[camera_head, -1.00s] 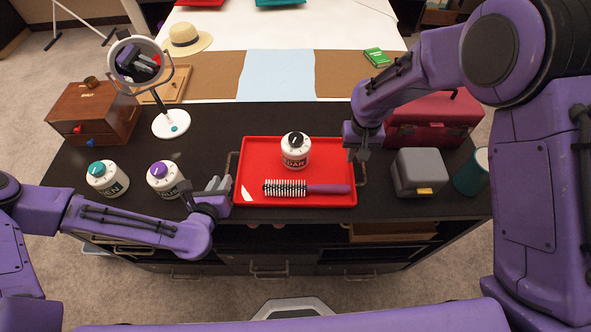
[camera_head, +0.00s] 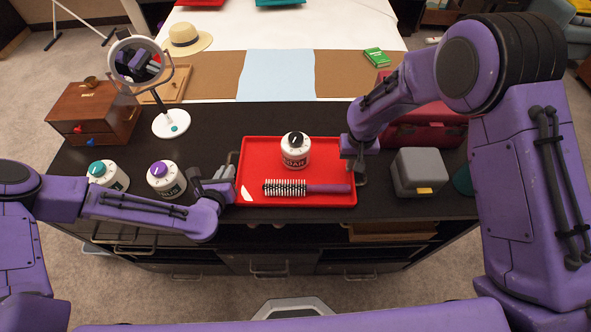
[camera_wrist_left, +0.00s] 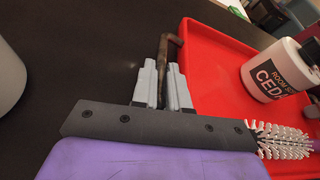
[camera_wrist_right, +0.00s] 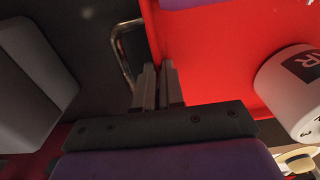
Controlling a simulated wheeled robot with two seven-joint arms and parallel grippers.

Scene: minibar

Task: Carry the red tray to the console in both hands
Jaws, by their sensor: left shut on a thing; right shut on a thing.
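The red tray (camera_head: 320,158) lies on the dark console top, with a white jar with a black knob lid (camera_head: 295,152) and a purple-handled round brush (camera_head: 306,188) on it. My left gripper (camera_head: 230,170) is shut on the tray's left handle, a bronze bar (camera_wrist_left: 168,48) between its fingers in the left wrist view. The jar, labelled CEDAR (camera_wrist_left: 275,72), stands upright.
Left of the tray stand a jar with a purple knob (camera_head: 166,178), a jar with a teal knob (camera_head: 106,176), a round mirror (camera_head: 170,122) and a wooden box (camera_head: 95,112). A grey box (camera_head: 419,172), a teal cup (camera_head: 463,181) and a red case (camera_head: 420,130) stand right.

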